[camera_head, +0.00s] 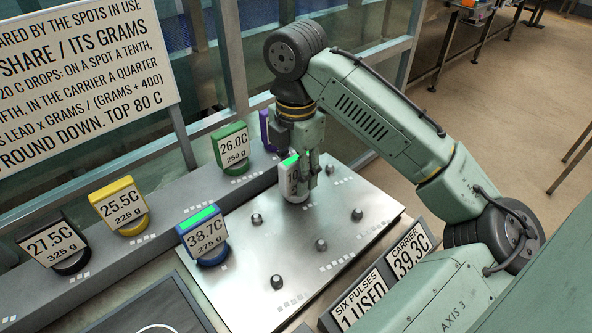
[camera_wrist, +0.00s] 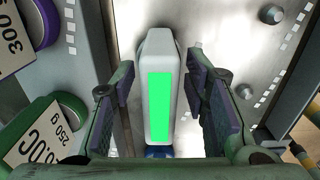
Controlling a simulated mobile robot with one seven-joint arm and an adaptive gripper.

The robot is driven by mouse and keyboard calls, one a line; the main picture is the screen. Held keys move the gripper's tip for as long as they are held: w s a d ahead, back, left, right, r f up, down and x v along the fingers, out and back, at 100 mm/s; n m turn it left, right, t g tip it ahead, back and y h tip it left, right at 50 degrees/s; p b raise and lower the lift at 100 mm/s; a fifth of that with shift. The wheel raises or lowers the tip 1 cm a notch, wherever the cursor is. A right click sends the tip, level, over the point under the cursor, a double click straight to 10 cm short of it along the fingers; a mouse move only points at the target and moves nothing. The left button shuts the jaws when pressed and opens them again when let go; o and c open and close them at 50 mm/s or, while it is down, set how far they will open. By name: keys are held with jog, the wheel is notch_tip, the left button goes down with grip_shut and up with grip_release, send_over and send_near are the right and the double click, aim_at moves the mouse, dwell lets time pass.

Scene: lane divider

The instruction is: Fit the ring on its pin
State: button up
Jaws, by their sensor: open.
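A white piece (camera_head: 291,185) with a round base, an upright tag and a green bar stands on the metal plate (camera_head: 340,235). Whether its base is around a pin is hidden. In the wrist view the white piece (camera_wrist: 159,50) lies between the fingers of my gripper (camera_wrist: 160,95), with a gap on each side. In the head view my open gripper (camera_head: 306,172) is down at the tag. A blue piece (camera_head: 204,238) with a lit green bar, marked 38.7C and 275 g, sits at the plate's left edge. Several bare pins (camera_head: 321,244) stand on the plate.
Black (camera_head: 65,257), yellow (camera_head: 128,222), green (camera_head: 233,160) and purple (camera_head: 266,132) pieces stand along a grey ledge on the left. A sign marked carrier 39.3C (camera_head: 408,255) stands right of the plate. The plate's front half is clear apart from pins.

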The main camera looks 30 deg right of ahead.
notch_tip(320, 180, up, 12)
jog(key=shift+f, duration=0.1)
dwell(0.8)
